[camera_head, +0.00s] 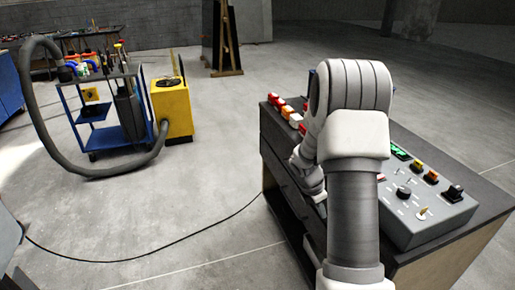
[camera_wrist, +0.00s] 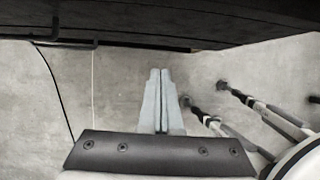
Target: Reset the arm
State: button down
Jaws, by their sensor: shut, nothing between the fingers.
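My gripper (camera_wrist: 160,72) shows in the wrist view with its two pale fingers together and nothing between them. It points over bare grey concrete floor, near the dark underside or edge of a piece of furniture across the top of the view. In the head view my white and grey arm rises in front of the control desk (camera_head: 474,232) and bends down at its left side. My fingertips cannot be made out there; the arm hides part of the desk.
The desk carries a grey control panel (camera_head: 413,233) with a black knob and coloured switches. A black cable (camera_head: 130,260) crosses the floor. A blue trolley (camera_head: 75,118) and a yellow machine (camera_head: 172,112) stand back left.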

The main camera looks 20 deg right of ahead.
jog(key=shift+r, duration=0.1)
jog(key=s+a+r+m+t+p, duration=0.1)
jog(key=s+a+r+m, duration=0.2)
jog(key=r, duration=0.4)
jog(key=a+r+m+t+p, duration=0.1)
jog(key=a+r+m, duration=0.1)
jog(key=a+r, duration=0.3)
jog(key=s+a+r+m, duration=0.2)
jog(key=a+r+m, duration=0.1)
jog(key=r, duration=0.5)
jog(key=s+a+r+m+t+y+p, duration=0.3)
jog(key=s+a+r+m, duration=0.7)
jog(key=s+a, duration=0.4)
jog(key=shift+s+a+r+t+y, duration=0.3)
jog(key=shift+s+r+y, duration=0.4)
jog(key=shift+s, duration=0.15)
jog(key=shift+d, duration=0.25)
